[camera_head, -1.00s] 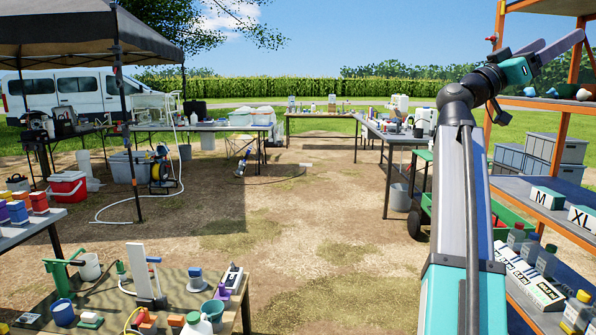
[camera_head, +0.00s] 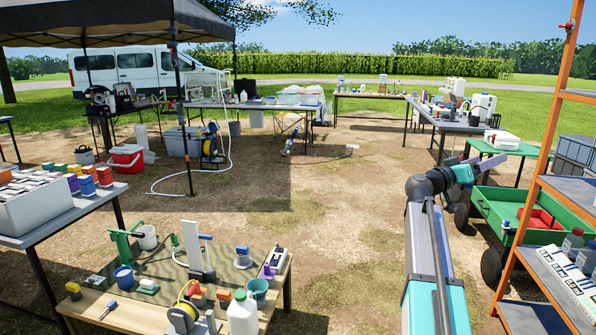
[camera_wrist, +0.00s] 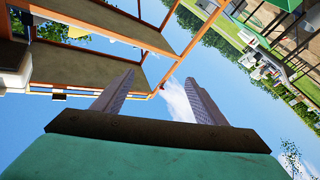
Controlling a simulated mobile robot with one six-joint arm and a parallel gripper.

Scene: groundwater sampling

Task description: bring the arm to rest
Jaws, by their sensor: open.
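My gripper (camera_head: 476,164) is at the end of my raised arm, right of the middle in the head view, in front of the green cart. In the wrist view my gripper (camera_wrist: 160,92) shows two grey fingers standing well apart with nothing between them but sky and part of an orange frame behind. The jaws are open and empty. The wrist view is strongly tilted.
The orange-framed shelf (camera_head: 553,136) stands close on the right. A green cart (camera_head: 509,213) is just beyond my arm. A cluttered wooden table (camera_head: 130,313) is at the front left, with a grey table (camera_head: 77,212) beside it. Open dirt ground lies in the middle.

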